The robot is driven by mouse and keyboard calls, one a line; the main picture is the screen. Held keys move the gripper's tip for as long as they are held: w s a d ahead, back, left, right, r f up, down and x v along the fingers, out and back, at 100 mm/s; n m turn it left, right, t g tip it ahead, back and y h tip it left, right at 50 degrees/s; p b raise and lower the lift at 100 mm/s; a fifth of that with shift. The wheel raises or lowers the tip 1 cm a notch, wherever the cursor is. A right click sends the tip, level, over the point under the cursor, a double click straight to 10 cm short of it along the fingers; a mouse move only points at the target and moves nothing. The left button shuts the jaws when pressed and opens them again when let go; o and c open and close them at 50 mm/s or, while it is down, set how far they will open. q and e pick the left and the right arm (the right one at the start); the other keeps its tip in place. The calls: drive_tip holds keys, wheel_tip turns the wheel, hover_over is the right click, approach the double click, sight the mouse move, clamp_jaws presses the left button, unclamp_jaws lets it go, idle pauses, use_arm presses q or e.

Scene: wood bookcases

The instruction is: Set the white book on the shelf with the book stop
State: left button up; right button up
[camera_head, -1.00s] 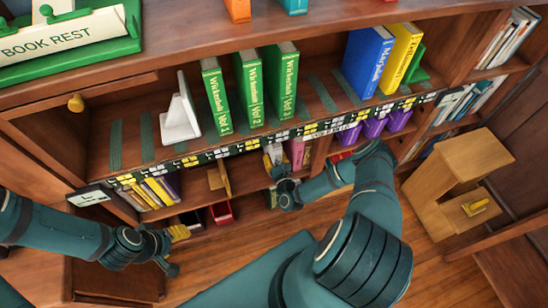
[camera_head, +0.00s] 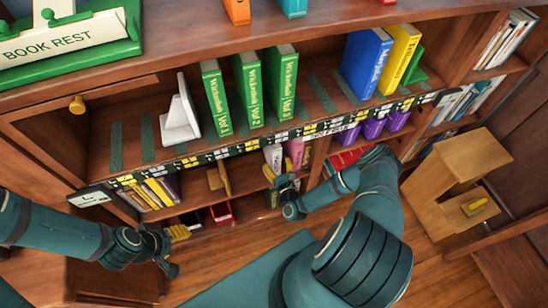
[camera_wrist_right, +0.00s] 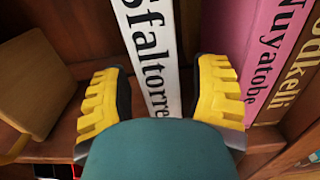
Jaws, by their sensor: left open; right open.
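The white book (camera_head: 273,156) stands upright on the lower shelf beside a pink book (camera_head: 295,152). In the right wrist view the white book (camera_wrist_right: 152,50) shows its spine, lettered "Sfaltorre". My right gripper (camera_head: 281,180) is open in front of it. Its yellow fingers (camera_wrist_right: 162,100) appear on either side of the spine; how deep they reach is unclear. A wooden upright piece (camera_head: 224,179) stands left on that shelf. On the upper shelf are a white bookend (camera_head: 181,118) and a green bookend (camera_head: 415,70). My left gripper (camera_head: 174,251) is open and empty at lower left.
Green volumes (camera_head: 248,90), a blue book (camera_head: 366,62) and a yellow book (camera_head: 400,58) stand on the upper shelf (camera_head: 215,150), with gaps between. The pink book (camera_wrist_right: 230,60) is close to my right finger. A wooden step stool (camera_head: 460,170) is at right.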

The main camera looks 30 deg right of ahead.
drive_tip(key=v, duration=0.8)
drive_tip(key=shift+s+p, duration=0.15)
drive_tip(key=shift+p, duration=0.25)
